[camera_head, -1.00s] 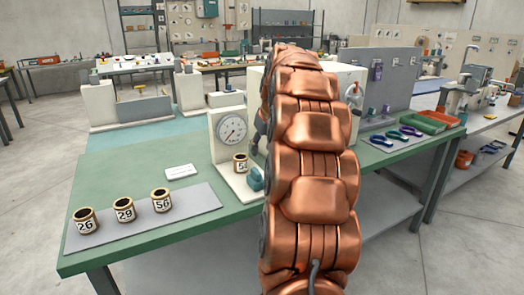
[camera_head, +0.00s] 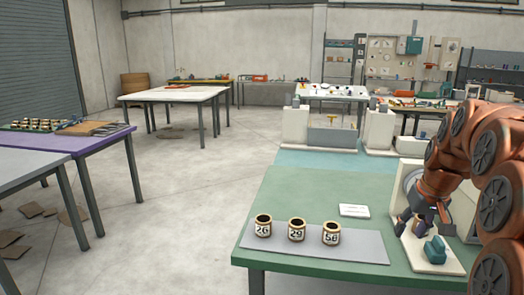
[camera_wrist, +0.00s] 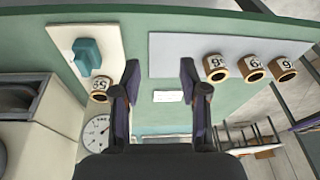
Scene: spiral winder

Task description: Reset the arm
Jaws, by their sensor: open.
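My copper arm reaches in from the right of the head view. My gripper (camera_head: 412,226) is low at the fixture's white base (camera_head: 440,261), partly hidden among its parts. In the wrist view my gripper (camera_wrist: 160,78) is open, with nothing between its dark fingers. A numbered brass-coloured jar (camera_wrist: 99,89) stands just left of the left finger, outside the jaws, by a teal block (camera_wrist: 87,54). The teal block also shows in the head view (camera_head: 434,250). A dial (camera_wrist: 96,132) is at lower left in the wrist view.
A purple-edged table (camera_head: 95,142) stands left, with open floor between.

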